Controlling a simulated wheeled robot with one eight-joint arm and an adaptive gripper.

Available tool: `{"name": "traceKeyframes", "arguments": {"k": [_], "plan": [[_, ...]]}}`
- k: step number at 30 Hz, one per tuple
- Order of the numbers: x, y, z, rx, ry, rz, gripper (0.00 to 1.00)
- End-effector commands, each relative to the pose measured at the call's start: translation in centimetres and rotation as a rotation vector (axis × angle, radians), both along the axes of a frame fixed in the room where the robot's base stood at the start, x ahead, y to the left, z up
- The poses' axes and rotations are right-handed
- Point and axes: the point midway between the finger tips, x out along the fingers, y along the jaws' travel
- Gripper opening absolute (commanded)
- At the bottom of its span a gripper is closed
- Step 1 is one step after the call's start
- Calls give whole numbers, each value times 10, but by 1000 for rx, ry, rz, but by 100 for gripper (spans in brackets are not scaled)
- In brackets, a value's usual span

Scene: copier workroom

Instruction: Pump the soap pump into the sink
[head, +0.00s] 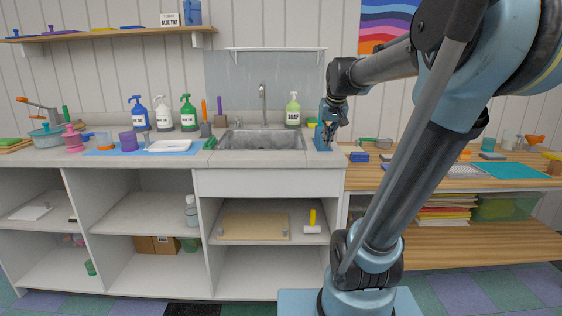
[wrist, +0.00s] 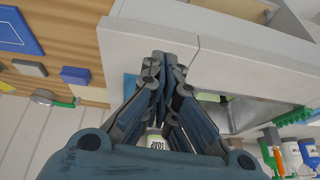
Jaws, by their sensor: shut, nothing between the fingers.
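The soap pump (head: 293,112) is a light green bottle with a white label and a pump head. It stands upright on the counter behind the right part of the sink. The grey sink basin (head: 262,140) is set into the counter, below a tall faucet (head: 263,103). My gripper (head: 332,130) is over the counter's right end, to the right of the soap pump and apart from it. In the wrist view my gripper (wrist: 163,58) is shut and empty. A labelled bottle (wrist: 157,144) partly shows between its finger links, and part of the sink (wrist: 245,115) shows to the right.
Blue, white and green pump bottles (head: 163,113) stand left of the sink. A blue item (head: 322,141) is on the counter by my gripper. The wooden table (head: 400,180) at right holds small items. A narrow shelf (head: 275,49) hangs above the sink.

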Motion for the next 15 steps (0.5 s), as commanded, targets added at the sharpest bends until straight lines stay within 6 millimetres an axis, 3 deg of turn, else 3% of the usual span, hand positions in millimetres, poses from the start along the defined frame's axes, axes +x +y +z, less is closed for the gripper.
{"name": "traceKeyframes", "arguments": {"k": [3,15], "plan": [[-45,-6,-31,-10,39,3,0],[-182,-19,-145,-45,171,18,0]]}}
